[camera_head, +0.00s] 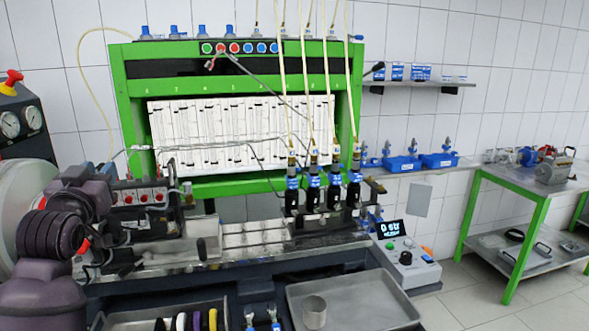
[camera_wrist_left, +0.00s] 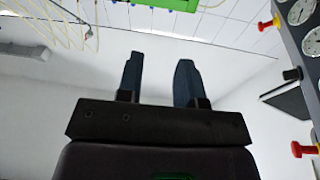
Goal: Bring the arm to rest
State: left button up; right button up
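My left arm (camera_head: 62,225) comes in at the left edge of the head view, folded in front of the left end of the test bench. In the left wrist view my left gripper (camera_wrist_left: 160,60) has its two dark fingers clearly apart. Nothing lies between them, and they touch nothing. Behind them is a pale wall. In the head view its fingers cannot be told apart from the rest of the arm. My right arm and gripper show in neither view.
The green-framed bench (camera_head: 124,115) stands ahead, with several injectors upright on its right half. A metal tray (camera_head: 365,300) holds a grey cup (camera_head: 314,312). A gauge unit (camera_head: 22,120) stands close behind my left arm. A green-legged table (camera_head: 530,230) is at the right.

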pick_arm(q)
jog(key=s+d+f+m+g+h, duration=0.1)
jog(key=s+d+f, duration=0.15)
jog(key=f, duration=0.75)
jog(key=s+d+f+m+g+h, duration=0.1)
jog(key=s+d+f+h, duration=0.15)
jog(key=f, duration=0.65)
jog(key=s+d+f+m+g, duration=0.15)
jog(key=d+f, duration=0.25)
jog(key=f, duration=0.6)
jog(key=s+d+f+g, duration=0.1)
jog(key=s+f+g, duration=0.1)
jog(key=s+f, duration=0.7)
jog(key=s+d+f+n+g, duration=0.1)
jog(key=s+d+f+g, duration=0.1)
jog(key=s+f, duration=0.8)
jog(key=shift+s+d+f+g, duration=0.2)
jog(key=shift+s+g, duration=0.25)
jog(key=shift+s, duration=0.55)
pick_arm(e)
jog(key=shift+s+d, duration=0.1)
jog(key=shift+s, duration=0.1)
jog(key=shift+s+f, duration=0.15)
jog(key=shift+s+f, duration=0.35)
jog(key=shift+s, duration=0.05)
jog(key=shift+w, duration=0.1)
